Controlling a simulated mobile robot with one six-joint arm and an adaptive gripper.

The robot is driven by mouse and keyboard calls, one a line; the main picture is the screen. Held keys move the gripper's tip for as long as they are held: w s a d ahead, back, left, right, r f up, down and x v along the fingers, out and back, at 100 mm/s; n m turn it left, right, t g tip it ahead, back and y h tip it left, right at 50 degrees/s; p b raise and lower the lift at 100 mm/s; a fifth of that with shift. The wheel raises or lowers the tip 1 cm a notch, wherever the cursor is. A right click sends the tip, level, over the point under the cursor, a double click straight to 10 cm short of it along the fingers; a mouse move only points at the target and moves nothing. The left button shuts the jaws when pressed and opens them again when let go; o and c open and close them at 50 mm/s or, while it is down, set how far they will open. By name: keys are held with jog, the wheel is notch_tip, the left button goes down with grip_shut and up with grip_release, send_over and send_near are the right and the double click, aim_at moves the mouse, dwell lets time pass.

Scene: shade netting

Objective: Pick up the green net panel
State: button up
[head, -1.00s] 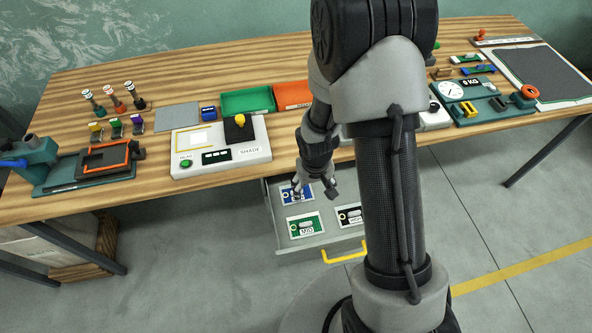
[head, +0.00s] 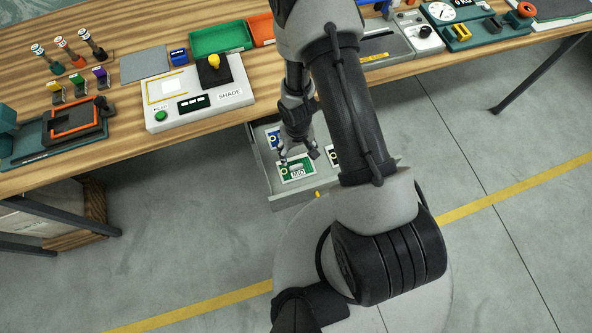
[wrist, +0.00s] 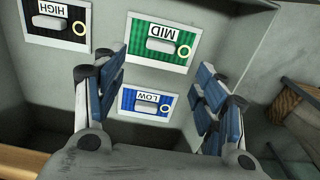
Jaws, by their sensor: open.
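The green net panel (head: 297,168), labelled MID, lies flat in the open drawer (head: 262,176) under the table. In the wrist view the green panel (wrist: 160,43) lies ahead of the fingers, with a pale raised grip in its middle. My gripper (head: 300,158) is over the drawer near the green panel, and it partly covers it in the head view. In the wrist view my gripper (wrist: 158,85) is open and empty, its blue-padded fingers wide apart. The blue LOW panel (wrist: 147,102) shows between the fingers, and the black HIGH panel (wrist: 57,25) is at the upper left.
The drawer's walls surround the panels closely. The wooden table (head: 115,125) stands over the drawer's back, with the white SHADE console (head: 199,97) above. A green tray (head: 220,37) and an orange tray (head: 261,29) stand behind it. The floor in front is clear.

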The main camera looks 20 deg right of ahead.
aim_at(296, 165)
notch_tip(296, 165, down, 11)
jog(key=b, duration=0.9)
jog(key=shift+w+a, duration=0.1)
jog(key=shift+w, duration=0.05)
jog(key=shift+r, duration=0.15)
jog(key=c, duration=1.1)
